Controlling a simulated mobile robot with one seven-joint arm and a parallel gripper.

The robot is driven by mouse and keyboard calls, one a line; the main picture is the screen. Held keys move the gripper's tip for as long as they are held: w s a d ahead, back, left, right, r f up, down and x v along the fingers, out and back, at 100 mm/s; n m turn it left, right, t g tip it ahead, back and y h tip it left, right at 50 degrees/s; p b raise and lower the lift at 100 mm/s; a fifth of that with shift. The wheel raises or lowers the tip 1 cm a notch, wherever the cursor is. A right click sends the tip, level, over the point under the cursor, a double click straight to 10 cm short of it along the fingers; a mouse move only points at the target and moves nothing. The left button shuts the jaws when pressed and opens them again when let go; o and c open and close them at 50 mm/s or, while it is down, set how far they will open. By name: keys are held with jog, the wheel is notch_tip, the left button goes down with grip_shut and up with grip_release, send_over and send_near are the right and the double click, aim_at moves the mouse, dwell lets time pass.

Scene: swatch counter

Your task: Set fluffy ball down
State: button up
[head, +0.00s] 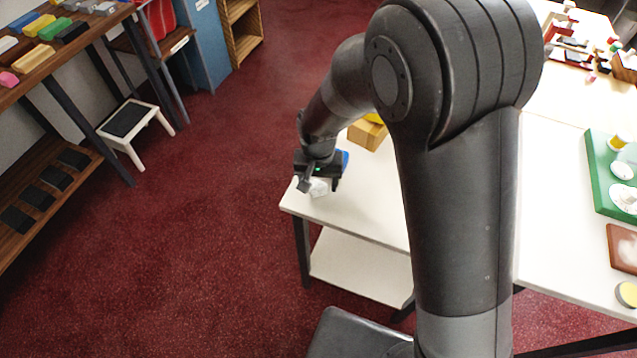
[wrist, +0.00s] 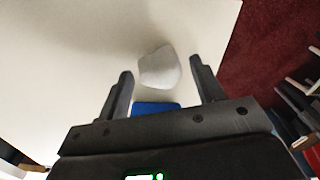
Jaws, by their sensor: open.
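The fluffy ball (wrist: 159,69) is a small white, rounded lump. In the wrist view it shows against the white tabletop, between and level with the fingertips, with a visible gap to each finger. In the head view it is a pale shape (head: 319,188) under my gripper, partly hidden by the fingers, near the front left corner of the white table (head: 375,205). It looks to rest on the tabletop. My gripper (head: 320,186) is open, low over that corner, with its fingers on either side of the ball.
A blue object (wrist: 156,107) lies close to my gripper, mostly hidden. A yellow-topped wooden block (head: 367,134) stands behind it. The table edge is close, with red carpet (head: 200,220) beyond. A green board (head: 603,175) with pieces is at right.

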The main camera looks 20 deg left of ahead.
aim_at(320, 183)
notch_tip(320, 183, up, 11)
jog(key=shift+r, duration=0.2)
jog(key=d+r+m+t+y, duration=0.1)
jog(key=d+r, duration=0.5)
jog(key=d, duration=0.3)
jog(key=d+r+m+t, duration=0.1)
jog(key=d+r, duration=0.5)
jog(key=d, duration=0.3)
jog(key=s+d+r+t, duration=0.1)
jog(key=s+d+r, duration=0.1)
jog(key=s+d, duration=0.3)
jog(key=s+d+r+m+t+h, duration=0.1)
jog(key=s+d, duration=0.4)
jog(key=d, duration=0.6)
jog(key=shift+s+r+m+t, duration=0.2)
jog(key=shift+r+m+t, duration=0.1)
jog(key=shift+r+t, duration=0.45)
jog(key=shift+f, duration=0.1)
